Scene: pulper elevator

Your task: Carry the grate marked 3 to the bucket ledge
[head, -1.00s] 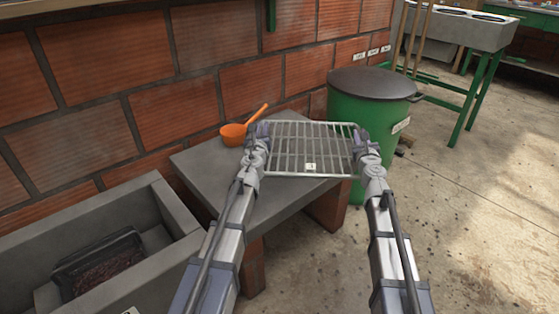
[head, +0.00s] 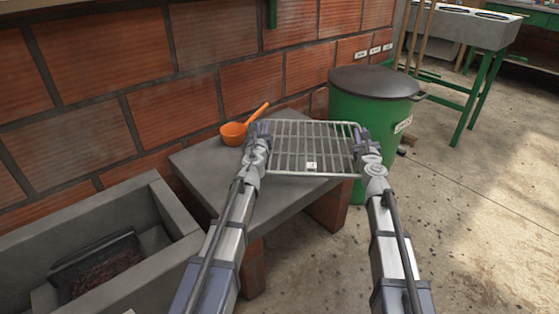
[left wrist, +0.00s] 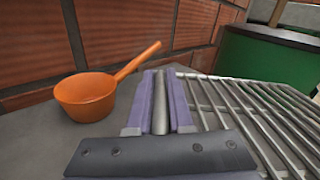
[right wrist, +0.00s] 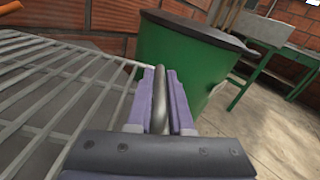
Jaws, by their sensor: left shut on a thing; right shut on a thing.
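The grate (head: 300,148) is a metal rack with a small white tag near its front edge; the mark on the tag is too small to read surely. It is level, over the right part of a grey slab (head: 215,185). My left gripper (head: 262,132) is shut on its left side bar, seen in the left wrist view (left wrist: 160,100). My right gripper (head: 362,138) is shut on its right side bar, seen in the right wrist view (right wrist: 160,100). Whether the grate touches the slab, I cannot tell. I cannot tell which surface is the bucket ledge.
An orange ladle (head: 233,133) lies on the slab, just left of my left gripper. A green barrel (head: 365,110) with a dark lid stands behind and right of the grate. A grey trough (head: 180,215) with a dark tray (head: 95,262) is at the left.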

